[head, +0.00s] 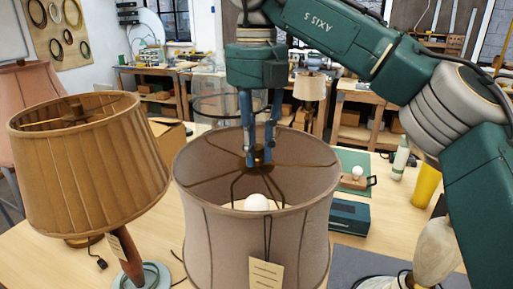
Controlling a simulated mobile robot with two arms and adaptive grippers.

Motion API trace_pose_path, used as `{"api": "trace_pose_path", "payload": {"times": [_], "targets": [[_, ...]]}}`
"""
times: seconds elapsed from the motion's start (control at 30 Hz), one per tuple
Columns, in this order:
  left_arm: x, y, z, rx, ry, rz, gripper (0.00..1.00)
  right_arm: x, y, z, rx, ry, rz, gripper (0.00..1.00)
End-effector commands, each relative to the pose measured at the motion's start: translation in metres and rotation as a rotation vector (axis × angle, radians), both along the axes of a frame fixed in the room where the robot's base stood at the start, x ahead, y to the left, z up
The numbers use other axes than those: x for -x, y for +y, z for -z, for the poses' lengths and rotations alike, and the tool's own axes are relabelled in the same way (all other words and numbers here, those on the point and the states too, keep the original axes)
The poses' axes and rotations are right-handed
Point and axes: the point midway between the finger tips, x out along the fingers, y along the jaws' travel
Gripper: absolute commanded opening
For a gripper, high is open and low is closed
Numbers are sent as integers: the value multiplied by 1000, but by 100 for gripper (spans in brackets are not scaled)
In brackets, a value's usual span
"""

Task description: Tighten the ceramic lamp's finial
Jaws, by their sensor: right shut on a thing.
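A lamp with a taupe fabric shade (225,235) stands in the middle of the head view, and the shade hides its base. The brass finial (259,158) sits at the centre of the shade's top, where thin dark spokes meet. My right gripper (258,150) points straight down into the open top of the shade. Its two blue fingers are shut on the finial, one on each side. A white bulb (256,202) shows below the spokes. A paper tag (266,274) hangs on the front of the shade. My left gripper is not in view.
A lamp with a tan pleated shade (90,165) and wooden stem stands close on the left. A dark green box (349,216), a yellow cup (426,185) and a pale bottle (401,158) stand to the right. A cream rounded body (436,250) is partly behind my right arm.

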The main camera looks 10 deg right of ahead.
Motion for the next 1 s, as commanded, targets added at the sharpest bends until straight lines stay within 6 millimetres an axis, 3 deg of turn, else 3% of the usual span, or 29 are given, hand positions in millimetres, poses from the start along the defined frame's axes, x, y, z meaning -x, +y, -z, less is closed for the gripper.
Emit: {"api": "trace_pose_path", "payload": {"times": [0.57,0.6,0.67,1.0], "targets": [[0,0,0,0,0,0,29,0,0,0,0,0,30,0],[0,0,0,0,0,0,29,0,0,0,0,0,30,28],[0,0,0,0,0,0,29,0,0,0,0,0,30,39],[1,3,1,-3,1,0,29,0,0,-3,1,-1,30,39]]}}
